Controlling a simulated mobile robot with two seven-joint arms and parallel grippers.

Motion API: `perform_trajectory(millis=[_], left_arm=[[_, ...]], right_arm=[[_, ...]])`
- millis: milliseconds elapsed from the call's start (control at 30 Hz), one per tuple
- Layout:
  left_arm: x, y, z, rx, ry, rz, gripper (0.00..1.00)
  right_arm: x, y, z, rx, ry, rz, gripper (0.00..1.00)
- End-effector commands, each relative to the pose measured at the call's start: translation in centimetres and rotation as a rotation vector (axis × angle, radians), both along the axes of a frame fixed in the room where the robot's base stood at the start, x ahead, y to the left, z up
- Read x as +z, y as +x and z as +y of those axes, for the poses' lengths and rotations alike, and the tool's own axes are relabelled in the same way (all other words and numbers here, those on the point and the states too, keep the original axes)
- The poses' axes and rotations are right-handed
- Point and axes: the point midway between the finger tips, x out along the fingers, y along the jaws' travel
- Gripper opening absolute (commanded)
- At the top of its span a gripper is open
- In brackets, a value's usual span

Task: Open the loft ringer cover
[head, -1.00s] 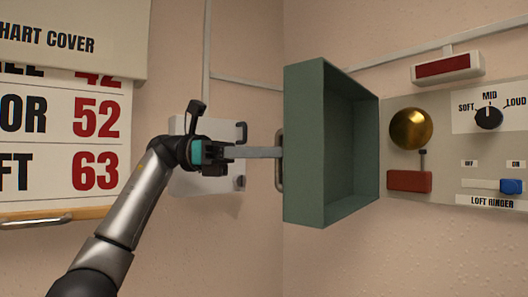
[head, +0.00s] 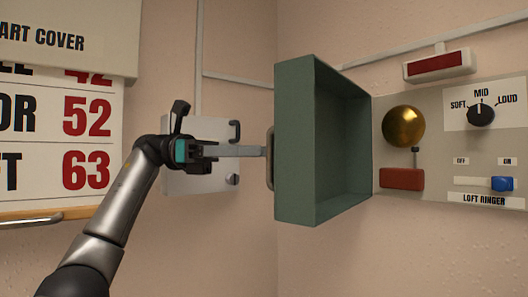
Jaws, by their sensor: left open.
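The loft ringer cover (head: 295,140) is a green box-shaped lid. It stands swung open to the left of the loft ringer panel (head: 440,150), its hollow side facing right. A metal handle (head: 270,158) is on its left face. My left gripper (head: 262,151) reaches in from the left with its fingertips at this handle. The jaws are open; whether the fingers touch the handle I cannot tell. The panel shows a brass bell (head: 404,126), a red block (head: 402,179), a volume knob (head: 481,114) and a blue slider (head: 502,184). My right gripper is not in view.
A white wall box (head: 195,180) with a hook and knob is behind my left gripper. A number chart (head: 60,150) with a chart cover (head: 70,40) is at the left. A red lamp (head: 438,64) is above the panel. The wall below the cover is clear.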

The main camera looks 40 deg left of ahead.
Motion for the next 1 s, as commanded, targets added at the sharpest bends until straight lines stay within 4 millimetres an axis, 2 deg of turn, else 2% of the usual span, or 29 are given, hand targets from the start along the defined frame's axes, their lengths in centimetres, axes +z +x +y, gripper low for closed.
perform_trajectory(millis=[200,400,1000], left_arm=[[0.2,-1.1,3.1,0.003,-0.003,-0.001,0.46],[0.1,-1.7,4.4,0.001,-0.002,0.000,0.46],[0.0,-1.8,4.6,0.000,-0.001,0.001,0.46]], right_arm=[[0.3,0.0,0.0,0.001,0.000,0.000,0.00],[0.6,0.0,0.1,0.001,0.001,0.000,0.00],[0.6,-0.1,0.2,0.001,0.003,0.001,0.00]])
